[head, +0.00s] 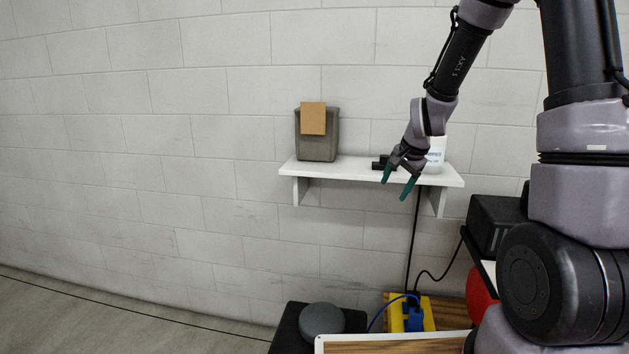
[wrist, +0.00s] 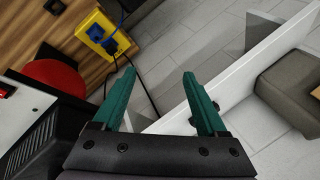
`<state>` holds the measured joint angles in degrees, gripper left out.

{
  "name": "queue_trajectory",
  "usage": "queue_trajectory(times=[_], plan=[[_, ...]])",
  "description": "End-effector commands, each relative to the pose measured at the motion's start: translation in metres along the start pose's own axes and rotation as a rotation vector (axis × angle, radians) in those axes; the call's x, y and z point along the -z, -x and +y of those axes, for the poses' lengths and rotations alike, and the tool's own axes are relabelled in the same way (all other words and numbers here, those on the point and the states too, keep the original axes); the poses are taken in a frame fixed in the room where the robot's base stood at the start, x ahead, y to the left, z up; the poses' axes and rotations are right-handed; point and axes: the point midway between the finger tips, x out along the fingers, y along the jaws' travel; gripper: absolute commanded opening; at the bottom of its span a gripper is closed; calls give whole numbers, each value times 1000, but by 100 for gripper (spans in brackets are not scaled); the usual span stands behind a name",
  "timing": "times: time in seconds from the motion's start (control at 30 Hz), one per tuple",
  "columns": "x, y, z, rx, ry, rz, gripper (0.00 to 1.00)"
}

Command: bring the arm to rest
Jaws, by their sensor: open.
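My gripper (head: 399,187) is in front of the white wall shelf (head: 340,171), near its right end, with its green fingers pointing down. In the wrist view my gripper (wrist: 158,92) shows its two green fingers spread apart with nothing between them. The arm reaches down from the upper right of the head view. The wrist partly hides a white container (head: 437,153) on the shelf.
A grey-brown bin with a tan card (head: 313,119) stands on the shelf's left part. Below are a yellow box (head: 428,313) with a blue plug, a dark round-topped object (head: 322,320) and a red object (head: 480,298). Black cables hang below the shelf. The left wall is bare.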

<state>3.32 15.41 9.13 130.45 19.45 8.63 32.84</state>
Motion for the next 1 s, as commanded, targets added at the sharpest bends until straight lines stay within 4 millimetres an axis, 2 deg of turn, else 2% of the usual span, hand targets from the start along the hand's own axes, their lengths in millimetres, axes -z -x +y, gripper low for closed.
queue_trajectory(times=[0.03,0.2,0.37,0.5,0.6,0.7,0.8,1.0], plan=[[0,28,-4,17,37,11,75],[-7,107,-2,43,158,29,75],[-22,176,11,64,264,47,75],[-40,229,30,84,353,64,75],[-55,262,48,98,411,75,75],[-69,287,65,110,460,84,75],[-79,303,79,118,495,90,75],[-89,315,91,124,527,93,75]])
